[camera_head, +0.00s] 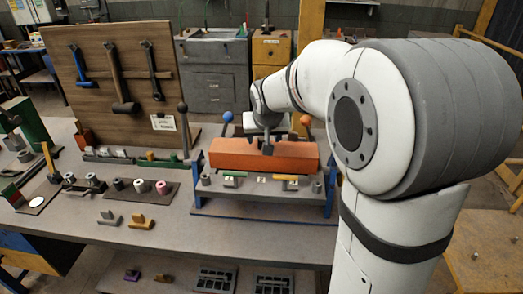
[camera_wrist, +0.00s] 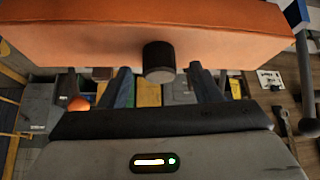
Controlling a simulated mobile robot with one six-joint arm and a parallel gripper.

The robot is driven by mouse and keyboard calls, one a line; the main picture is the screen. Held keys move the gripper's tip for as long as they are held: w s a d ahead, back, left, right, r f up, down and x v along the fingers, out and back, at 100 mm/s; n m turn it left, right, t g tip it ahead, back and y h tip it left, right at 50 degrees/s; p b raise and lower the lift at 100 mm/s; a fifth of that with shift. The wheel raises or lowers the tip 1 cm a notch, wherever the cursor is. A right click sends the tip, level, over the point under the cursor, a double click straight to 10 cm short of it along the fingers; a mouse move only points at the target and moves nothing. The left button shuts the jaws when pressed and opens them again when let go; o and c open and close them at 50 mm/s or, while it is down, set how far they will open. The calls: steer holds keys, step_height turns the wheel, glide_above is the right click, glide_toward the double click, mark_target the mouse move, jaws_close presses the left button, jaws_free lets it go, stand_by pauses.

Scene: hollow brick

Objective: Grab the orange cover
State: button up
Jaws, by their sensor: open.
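The orange cover (camera_head: 240,155) is a long block lying across the fixture in the middle of the table. In the wrist view the orange cover (camera_wrist: 90,35) fills the top, with a short dark cylindrical knob (camera_wrist: 158,60) standing out from it. My gripper (camera_head: 267,148) is at the middle of the cover in the head view. In the wrist view my gripper (camera_wrist: 160,75) is open, with one finger on each side of the knob and a gap to it. I cannot tell whether the fingers touch the cover.
The fixture (camera_head: 265,212) has upright levers with a blue knob (camera_head: 227,117) and an orange knob (camera_head: 305,120) beside the cover. A wooden tool board (camera_head: 95,85) stands at the back left. Small parts cover the table's left side; the front of the table (camera_head: 230,235) is clear.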

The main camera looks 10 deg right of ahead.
steer(key=shift+c, duration=0.5)
jaws_close()
